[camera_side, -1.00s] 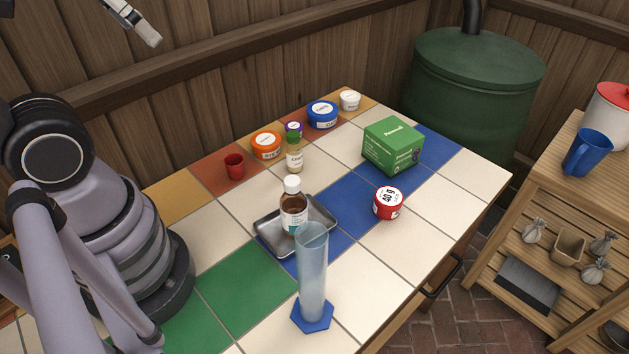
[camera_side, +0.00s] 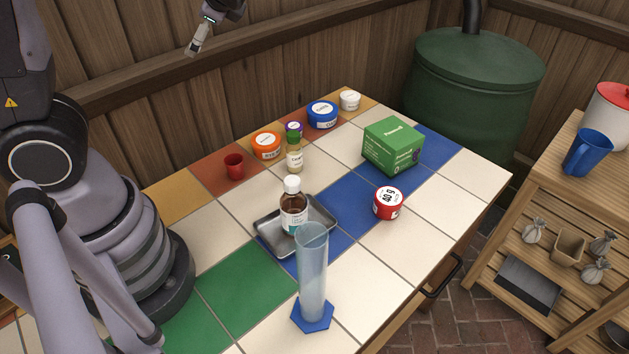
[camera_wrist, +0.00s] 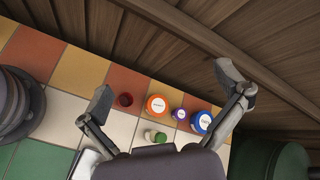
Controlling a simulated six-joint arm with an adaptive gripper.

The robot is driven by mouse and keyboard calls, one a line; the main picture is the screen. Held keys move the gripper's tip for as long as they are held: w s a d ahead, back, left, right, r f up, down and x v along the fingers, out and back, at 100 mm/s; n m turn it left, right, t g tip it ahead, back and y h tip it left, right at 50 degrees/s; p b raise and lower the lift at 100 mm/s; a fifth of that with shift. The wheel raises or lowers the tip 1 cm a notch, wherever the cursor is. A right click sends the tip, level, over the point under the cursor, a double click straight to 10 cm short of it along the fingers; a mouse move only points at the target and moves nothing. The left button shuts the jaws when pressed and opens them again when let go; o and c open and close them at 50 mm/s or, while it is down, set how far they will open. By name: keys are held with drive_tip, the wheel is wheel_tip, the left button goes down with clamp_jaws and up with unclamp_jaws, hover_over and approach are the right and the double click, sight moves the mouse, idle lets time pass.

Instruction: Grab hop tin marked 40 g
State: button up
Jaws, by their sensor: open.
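The hop tin marked 40 (camera_side: 388,203) is red with a white lid and stands on the right part of the tiled table in the side view. It does not show in the wrist view. My gripper (camera_side: 197,42) is high above the table's back edge, far to the upper left of the tin. In the wrist view my gripper (camera_wrist: 168,88) has its two fingers spread wide, with nothing between them at finger level.
A green box (camera_side: 393,146) stands behind the tin. A metal tray (camera_side: 265,238) with a brown bottle (camera_side: 293,208) and a tall cylinder (camera_side: 312,275) stand to its left. Orange (camera_side: 266,145) and blue tubs (camera_side: 322,115) line the back. Tiles around the tin are clear.

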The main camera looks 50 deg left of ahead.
drive_tip(key=w+d+f+m+t+y, duration=0.35)
drive_tip(key=w+m, duration=0.25)
drive_tip(key=w, duration=0.2)
drive_tip(key=m+t+h, duration=1.4)
drive_tip(key=m, duration=0.6)
hover_over(380, 204)
drive_tip(key=s, duration=0.3)
wheel_tip(380, 204, down, 24)
wheel_tip(380, 204, down, 7)
drive_tip(key=shift+w+f, duration=0.1)
drive_tip(key=shift+w, duration=2.6)
drive_tip(key=c, duration=1.2)
drive_tip(key=shift+c, duration=0.2)
